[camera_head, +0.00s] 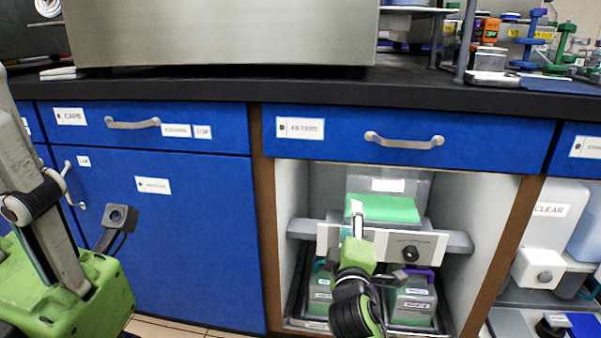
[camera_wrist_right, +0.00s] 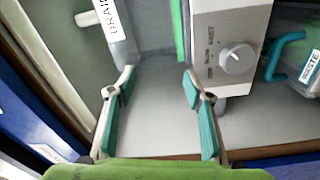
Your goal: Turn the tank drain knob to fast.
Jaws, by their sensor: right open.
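A white control panel (camera_head: 378,246) spans the open cabinet bay. Its round knob (camera_head: 410,254) looks dark in the head view. In the right wrist view a pale knob (camera_wrist_right: 237,59) sits on a light panel with small markings, too small to read. My right gripper (camera_wrist_right: 158,78) is open and empty, its two teal-padded fingers spread. It reaches toward the bay; the knob is to the right of its right finger, apart from it. In the head view my right gripper (camera_head: 357,235) covers part of the panel.
A tube labelled drain (camera_wrist_right: 115,30) is at the wrist view's upper left. A container with a teal handle (camera_wrist_right: 285,55) is at the right. Bins (camera_head: 412,300) sit under the panel. Blue drawers and a black counter (camera_head: 230,91) are above; cabinet posts flank the bay.

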